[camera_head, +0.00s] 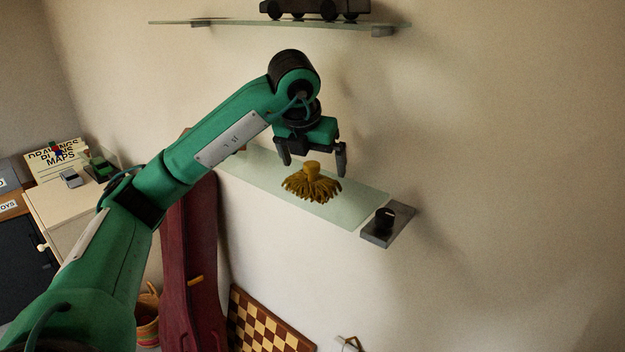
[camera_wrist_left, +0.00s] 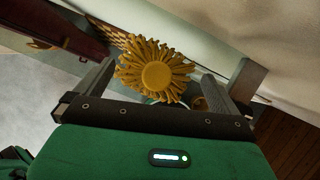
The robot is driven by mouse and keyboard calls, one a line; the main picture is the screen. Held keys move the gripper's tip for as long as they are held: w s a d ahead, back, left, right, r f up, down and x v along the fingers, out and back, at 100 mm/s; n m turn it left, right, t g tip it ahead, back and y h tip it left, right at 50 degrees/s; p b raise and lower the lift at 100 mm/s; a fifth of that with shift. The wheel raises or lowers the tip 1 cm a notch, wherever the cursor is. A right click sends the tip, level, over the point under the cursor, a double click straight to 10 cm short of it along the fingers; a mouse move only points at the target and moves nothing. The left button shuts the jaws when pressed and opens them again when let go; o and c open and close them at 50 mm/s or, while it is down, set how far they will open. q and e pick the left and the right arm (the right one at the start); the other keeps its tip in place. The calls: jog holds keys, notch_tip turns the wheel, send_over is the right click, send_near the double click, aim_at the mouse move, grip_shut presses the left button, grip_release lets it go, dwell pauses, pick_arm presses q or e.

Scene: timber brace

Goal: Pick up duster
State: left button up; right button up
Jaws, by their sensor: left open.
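The duster (camera_head: 312,184) is a mustard-yellow mop-like head with a short round knob on top. It stands on the lower glass shelf (camera_head: 352,205), knob up. My left gripper (camera_head: 312,162) is open, pointing down just above the duster, with its fingers to either side of the knob in the head view. In the left wrist view the duster (camera_wrist_left: 157,75) shows between the two spread fingers of the left gripper (camera_wrist_left: 165,85). I cannot tell whether a finger touches it. My right gripper is not in view.
An upper glass shelf (camera_head: 230,22) holds a dark toy vehicle (camera_head: 314,9). A dark red case (camera_head: 192,265) and a chessboard (camera_head: 262,325) stand below. A cabinet (camera_head: 80,203) stands at left.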

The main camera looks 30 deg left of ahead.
aim_at(313, 164)
pick_arm(q)
jog(key=p+x, duration=0.1)
jog(key=x, duration=0.1)
jog(key=shift+w+f, duration=0.1)
jog(key=shift+f, duration=0.35)
jog(key=shift+w+f, duration=0.1)
jog(key=shift+f, duration=0.1)
jog(key=shift+c, duration=0.7)
jog(key=c, duration=0.7)
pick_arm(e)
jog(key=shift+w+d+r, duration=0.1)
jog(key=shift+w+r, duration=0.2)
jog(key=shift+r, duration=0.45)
pick_arm(q)
jog(key=shift+o, duration=0.2)
